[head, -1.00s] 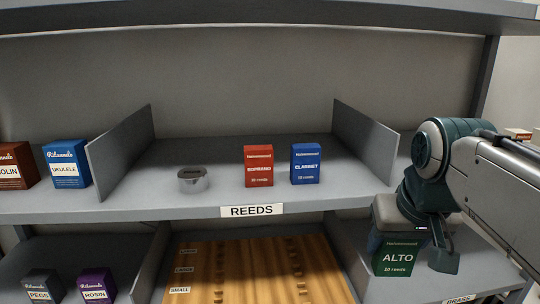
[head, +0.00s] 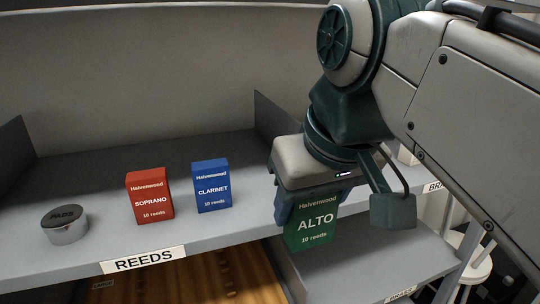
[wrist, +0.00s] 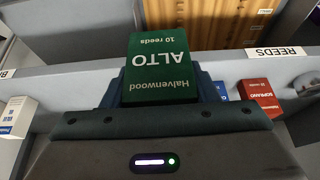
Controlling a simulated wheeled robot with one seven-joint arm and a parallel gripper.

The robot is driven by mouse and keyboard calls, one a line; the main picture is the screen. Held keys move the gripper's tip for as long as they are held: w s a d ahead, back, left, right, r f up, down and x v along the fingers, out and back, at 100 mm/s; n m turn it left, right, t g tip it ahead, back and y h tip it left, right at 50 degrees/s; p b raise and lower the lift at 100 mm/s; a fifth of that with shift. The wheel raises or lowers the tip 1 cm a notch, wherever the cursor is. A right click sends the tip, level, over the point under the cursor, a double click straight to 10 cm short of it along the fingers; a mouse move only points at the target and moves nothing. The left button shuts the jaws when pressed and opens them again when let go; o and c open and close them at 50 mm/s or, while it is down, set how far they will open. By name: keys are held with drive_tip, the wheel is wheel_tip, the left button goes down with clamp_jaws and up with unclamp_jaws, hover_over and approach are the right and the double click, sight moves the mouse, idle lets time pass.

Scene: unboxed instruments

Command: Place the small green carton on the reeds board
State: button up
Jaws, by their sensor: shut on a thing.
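The small green carton (head: 312,232), labelled ALTO, is held in my gripper (head: 296,208), which is shut on it. In the head view it hangs in front of the shelf edge, right of the blue carton. It also shows in the wrist view (wrist: 160,60), upside down there, between the fingers. The reeds board (head: 120,215) is the grey shelf board with the REEDS label (head: 142,260) on its front edge. A red SOPRANO carton (head: 150,197) and a blue CLARINET carton (head: 211,186) stand upright on it.
A round metal tin (head: 64,226) stands at the left of the board. A grey divider (head: 278,125) closes its right side. A lower shelf with a wooden panel (head: 215,280) lies below. Bare board shows behind the cartons.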

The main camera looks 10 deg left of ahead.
drive_tip(key=w+a+p, duration=0.2)
drive_tip(key=w+a, duration=0.1)
drive_tip(key=w, duration=0.1)
drive_tip(key=w+a+p, duration=0.1)
drive_tip(key=w+a, duration=0.1)
drive_tip(key=w, duration=0.3)
drive_tip(key=w+a+p, duration=0.2)
drive_tip(key=w+a, duration=0.1)
drive_tip(key=w, duration=0.2)
drive_tip(key=shift+a+r+p, duration=0.1)
drive_tip(key=shift+a+p, duration=0.2)
drive_tip(key=shift+a, duration=0.05)
drive_tip(key=shift+w, duration=0.15)
drive_tip(key=shift+f+p, duration=0.45)
drive_tip(key=shift+f, duration=1.4)
drive_tip(key=shift+f, duration=0.1)
drive_tip(key=o, duration=1)
